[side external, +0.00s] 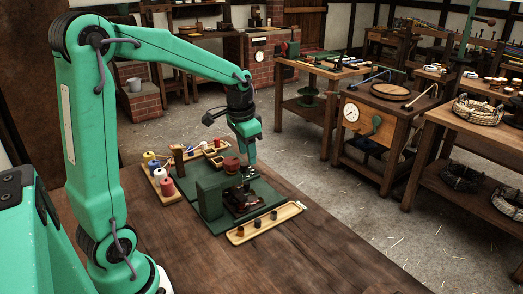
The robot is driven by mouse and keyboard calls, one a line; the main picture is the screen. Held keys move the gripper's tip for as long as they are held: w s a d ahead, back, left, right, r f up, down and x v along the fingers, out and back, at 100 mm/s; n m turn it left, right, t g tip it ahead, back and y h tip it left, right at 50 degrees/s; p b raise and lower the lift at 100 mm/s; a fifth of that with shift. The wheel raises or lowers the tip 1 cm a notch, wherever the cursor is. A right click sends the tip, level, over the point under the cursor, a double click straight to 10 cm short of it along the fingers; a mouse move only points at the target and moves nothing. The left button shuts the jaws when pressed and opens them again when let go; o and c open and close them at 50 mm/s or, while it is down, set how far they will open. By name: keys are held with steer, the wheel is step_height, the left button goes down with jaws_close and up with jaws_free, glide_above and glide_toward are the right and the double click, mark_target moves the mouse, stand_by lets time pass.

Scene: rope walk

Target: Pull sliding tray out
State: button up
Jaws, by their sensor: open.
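My gripper (249,160) points down above the work board on the bench, and I take it as open with nothing seen between its fingers. It is just right of a dark red round piece (231,164). Beneath it a dark reddish-brown part (246,200) sits on the dark green board (275,194), beside a green upright block (209,200). A shallow pale wooden tray (290,211) with a few small dark pieces lies along the board's front right edge. I cannot tell which of these is the sliding tray, or whether my fingers touch anything.
The front of the brown bench (300,262) is clear. Other workbenches (385,130) stand apart across the floor.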

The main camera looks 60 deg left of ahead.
steer(key=g, duration=0.2)
glide_above(246, 183)
step_height(246, 183, down, 7)
steer(key=shift+d+f, duration=0.1)
steer(key=shift+f, duration=0.1)
steer(key=shift+f, duration=0.1)
steer(key=shift+f, duration=3.75)
jaws_close()
